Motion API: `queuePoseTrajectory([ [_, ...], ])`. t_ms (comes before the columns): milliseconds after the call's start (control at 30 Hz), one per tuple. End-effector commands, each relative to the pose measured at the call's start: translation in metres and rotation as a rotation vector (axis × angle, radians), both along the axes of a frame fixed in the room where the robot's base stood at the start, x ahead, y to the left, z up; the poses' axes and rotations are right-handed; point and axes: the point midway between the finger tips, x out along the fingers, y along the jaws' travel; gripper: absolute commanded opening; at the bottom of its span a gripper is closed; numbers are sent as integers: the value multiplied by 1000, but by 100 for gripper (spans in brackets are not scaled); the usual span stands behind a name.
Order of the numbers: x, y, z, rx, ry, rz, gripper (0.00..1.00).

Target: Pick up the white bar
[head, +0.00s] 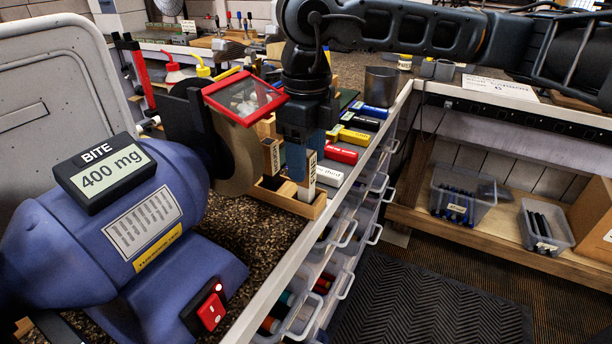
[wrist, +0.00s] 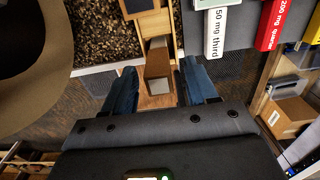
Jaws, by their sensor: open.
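The white bar (head: 329,174), with black lettering, lies among coloured bars just right of my gripper in the head view. In the wrist view the white bar (wrist: 216,32) reads "50 mg third" and lies ahead and right of the fingers. My gripper (head: 305,158) points down over a small wooden tray (head: 290,202). Its blue fingers are apart, and in the wrist view the gripper (wrist: 160,78) has a wooden block (wrist: 158,88) showing between them. I cannot tell whether the fingers touch that block. The white bar is outside the fingers.
A red bar (head: 341,154), a yellow bar (head: 354,136) and darker bars lie in a row beyond the white bar. A blue grinder (head: 110,240) and its brown wheel (head: 238,160) stand left of my gripper. Clear drawers (head: 340,235) line the bench front.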

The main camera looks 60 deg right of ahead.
Motion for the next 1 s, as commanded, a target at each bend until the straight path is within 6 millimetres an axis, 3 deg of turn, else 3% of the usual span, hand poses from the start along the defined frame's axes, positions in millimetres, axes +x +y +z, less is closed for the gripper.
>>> queuePoseTrajectory([
  [200,0,1,-24,1,1,-1,57],
  [467,1,1,-28,-1,0,-1,57],
  [1000,1,1,-27,0,0,0,8],
])
